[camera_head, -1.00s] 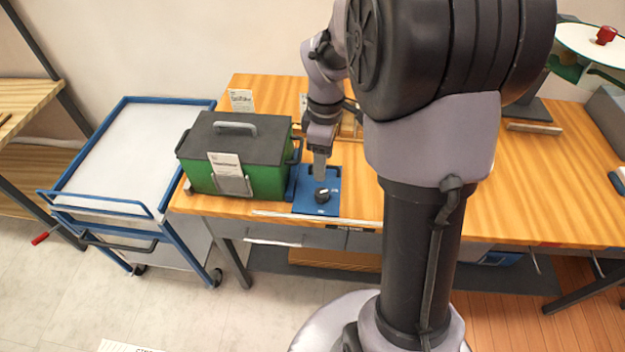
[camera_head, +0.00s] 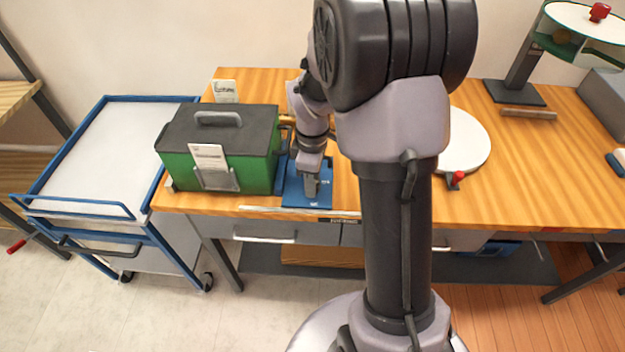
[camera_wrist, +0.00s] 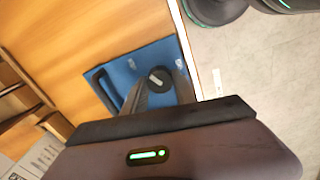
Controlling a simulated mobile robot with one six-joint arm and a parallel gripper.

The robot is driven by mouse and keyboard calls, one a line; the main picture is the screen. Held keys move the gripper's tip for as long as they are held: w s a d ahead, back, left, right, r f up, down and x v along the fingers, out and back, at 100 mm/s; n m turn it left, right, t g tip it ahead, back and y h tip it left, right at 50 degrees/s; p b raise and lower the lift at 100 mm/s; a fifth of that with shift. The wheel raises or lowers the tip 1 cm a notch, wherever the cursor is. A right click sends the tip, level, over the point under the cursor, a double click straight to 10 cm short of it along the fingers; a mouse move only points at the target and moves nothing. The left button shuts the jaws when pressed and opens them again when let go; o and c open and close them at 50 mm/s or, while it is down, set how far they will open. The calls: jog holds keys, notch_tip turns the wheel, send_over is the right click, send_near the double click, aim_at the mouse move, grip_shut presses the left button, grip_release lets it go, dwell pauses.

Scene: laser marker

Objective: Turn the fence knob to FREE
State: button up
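The fence knob (camera_wrist: 159,79) is a round black knob with a pale pointer line, mounted on a blue panel (camera_wrist: 133,64). The blue panel also shows in the head view (camera_head: 294,198), flat at the front of the wooden bench beside the green box. My gripper (camera_wrist: 160,90) points down at the panel and is open, with one finger on each side of the knob. I cannot tell whether the fingers touch it. In the head view my gripper (camera_head: 311,190) hides the knob. The panel's lettering is too small to read.
A green box with a dark lid (camera_head: 222,150) stands just left of the panel. A blue-framed trolley (camera_head: 105,150) is left of the bench. A white round disc (camera_head: 468,142) with a small red knob (camera_head: 455,179) lies to the right. Bare bench (camera_head: 530,180) extends further right.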

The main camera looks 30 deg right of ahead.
grip_shut()
jog(key=m+p, duration=0.1)
jog(key=m, duration=1.6)
jog(key=shift+m, duration=0.4)
jog(key=m+b, duration=0.1)
jog(key=m, duration=0.5)
dwell(0.3)
